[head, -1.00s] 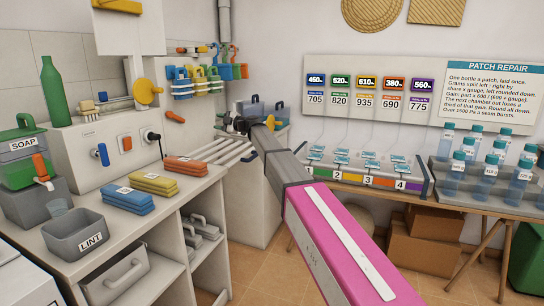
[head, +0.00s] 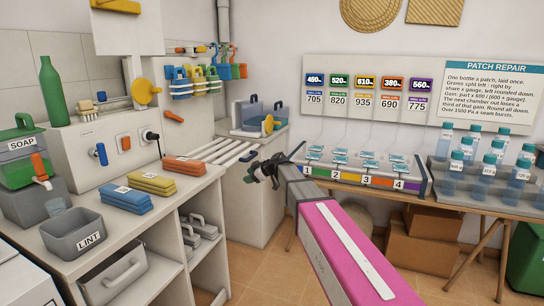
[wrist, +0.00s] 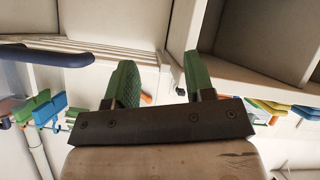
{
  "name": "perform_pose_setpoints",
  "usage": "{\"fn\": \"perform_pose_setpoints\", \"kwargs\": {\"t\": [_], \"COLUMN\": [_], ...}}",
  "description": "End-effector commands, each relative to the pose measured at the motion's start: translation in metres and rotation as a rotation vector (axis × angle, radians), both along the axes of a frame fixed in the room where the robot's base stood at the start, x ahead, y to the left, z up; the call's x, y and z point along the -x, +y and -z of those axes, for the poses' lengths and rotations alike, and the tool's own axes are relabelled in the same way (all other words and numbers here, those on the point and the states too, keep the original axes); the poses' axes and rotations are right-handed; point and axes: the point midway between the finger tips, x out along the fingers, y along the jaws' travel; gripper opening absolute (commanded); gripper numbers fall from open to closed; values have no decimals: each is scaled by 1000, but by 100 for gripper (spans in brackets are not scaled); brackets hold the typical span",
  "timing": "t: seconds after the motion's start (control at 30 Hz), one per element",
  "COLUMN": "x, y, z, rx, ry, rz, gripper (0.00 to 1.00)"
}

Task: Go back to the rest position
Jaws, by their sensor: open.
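My gripper (head: 264,171) is at the end of my pink and grey arm, in the middle of the head view. It hangs in the air in front of the white cabinet with the rods and holds nothing. In the wrist view my gripper (wrist: 158,82) shows two green fingers spread apart with an empty gap between them. No rest position is marked in the frames.
The left counter holds a grey LINT bin (head: 77,233), folded blue (head: 126,199), yellow (head: 152,184) and orange (head: 184,166) cloths, and a SOAP dispenser (head: 22,159). A rack with numbered slots (head: 362,180) and several bottles (head: 490,163) stand right. Cardboard boxes (head: 428,243) sit below.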

Motion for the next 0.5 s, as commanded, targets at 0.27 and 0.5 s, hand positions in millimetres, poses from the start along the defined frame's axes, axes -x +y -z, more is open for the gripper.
{"fn": "perform_pose_setpoints", "kwargs": {"t": [0.27, 0.5], "x": [106, 209], "y": [-107, -199], "z": [116, 190], "rx": [153, 290], "ry": [485, 832], "rz": [349, 779], "gripper": [49, 49]}}
